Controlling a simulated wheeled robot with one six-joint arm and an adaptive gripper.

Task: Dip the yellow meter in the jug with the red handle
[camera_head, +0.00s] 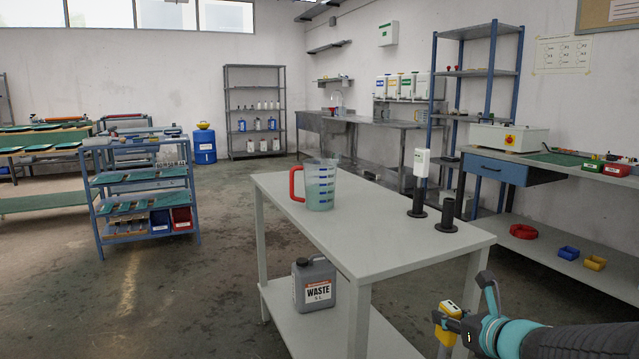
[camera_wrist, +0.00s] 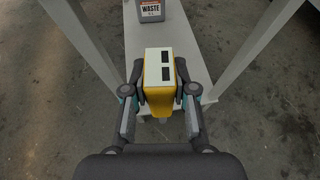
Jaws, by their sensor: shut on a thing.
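The jug with the red handle (camera_head: 320,187) stands upright on the far part of the grey table; it is clear with blue markings and holds some liquid. My gripper (camera_head: 448,322) is at the lower right in the head view, below the tabletop and off the table's near end. It is shut on the yellow meter (camera_wrist: 160,82), which has a white face with two dark windows in the wrist view. The meter also shows in the head view (camera_head: 450,309), partly hidden by the gripper. The meter is well apart from the jug.
The grey table (camera_head: 375,227) has a white meter (camera_head: 421,165) upright in a black stand and an empty black stand (camera_head: 447,217) at its right. A grey waste canister (camera_head: 314,285) stands on its lower shelf. A workbench (camera_head: 560,174) is at the right. The table's middle is clear.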

